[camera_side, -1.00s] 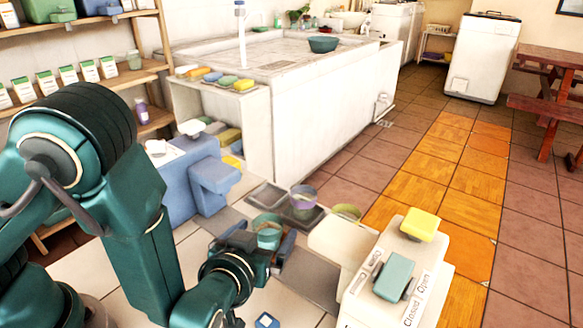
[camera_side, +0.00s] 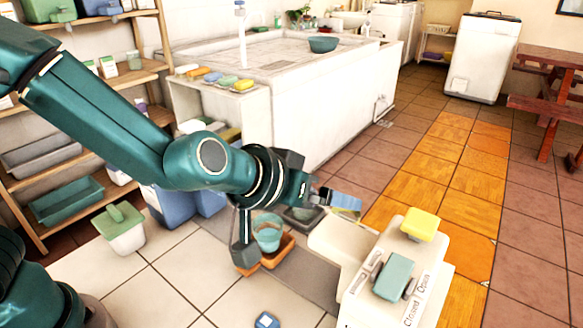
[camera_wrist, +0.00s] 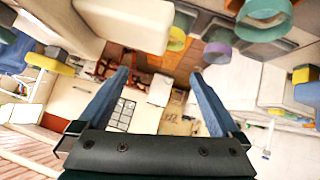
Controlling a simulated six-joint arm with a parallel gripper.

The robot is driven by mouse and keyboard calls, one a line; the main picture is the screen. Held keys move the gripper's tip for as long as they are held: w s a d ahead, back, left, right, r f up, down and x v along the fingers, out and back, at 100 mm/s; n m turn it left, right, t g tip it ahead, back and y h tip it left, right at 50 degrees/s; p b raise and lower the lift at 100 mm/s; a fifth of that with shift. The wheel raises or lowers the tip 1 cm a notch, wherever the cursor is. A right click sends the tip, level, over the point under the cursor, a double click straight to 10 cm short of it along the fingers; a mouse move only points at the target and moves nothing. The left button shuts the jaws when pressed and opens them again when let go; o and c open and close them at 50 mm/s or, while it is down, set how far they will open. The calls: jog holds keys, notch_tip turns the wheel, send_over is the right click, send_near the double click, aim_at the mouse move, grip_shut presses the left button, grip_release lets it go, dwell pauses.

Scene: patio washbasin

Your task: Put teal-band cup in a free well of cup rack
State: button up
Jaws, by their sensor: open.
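The teal-band cup (camera_side: 268,237) stands upright at an orange tray-like holder (camera_side: 285,250), below my wrist in the side view; it also shows at the top edge of the wrist view (camera_wrist: 265,14). Whether it is seated in a well is unclear. A dark grey tray section (camera_side: 303,222), seemingly part of the cup rack, lies beside it. My gripper (camera_side: 348,206) is open and empty, turned sideways above and right of the cup. In the wrist view its two fingers are spread apart (camera_wrist: 160,95).
A cream switch box (camera_side: 400,262) with yellow and teal blocks on top stands close to the right of my gripper. A green-lidded bin (camera_side: 123,232) stands on the left. The white basin (camera_side: 320,110) is behind. The pale floor at front left is mostly clear.

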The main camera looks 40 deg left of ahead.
jog(key=m+h, duration=0.1)
jog(key=m+g+y, duration=0.1)
jog(key=m+g, duration=0.3)
jog(key=g, duration=0.2)
send_near(268, 225)
jog(key=shift+d+f, duration=0.3)
jog(key=shift+d, duration=0.25)
jog(key=shift+d+f, duration=0.3)
jog(key=shift+d, duration=0.3)
jog(key=shift+f, duration=0.6)
jog(key=shift+x, duration=2.5)
jog(key=shift+w, duration=0.1)
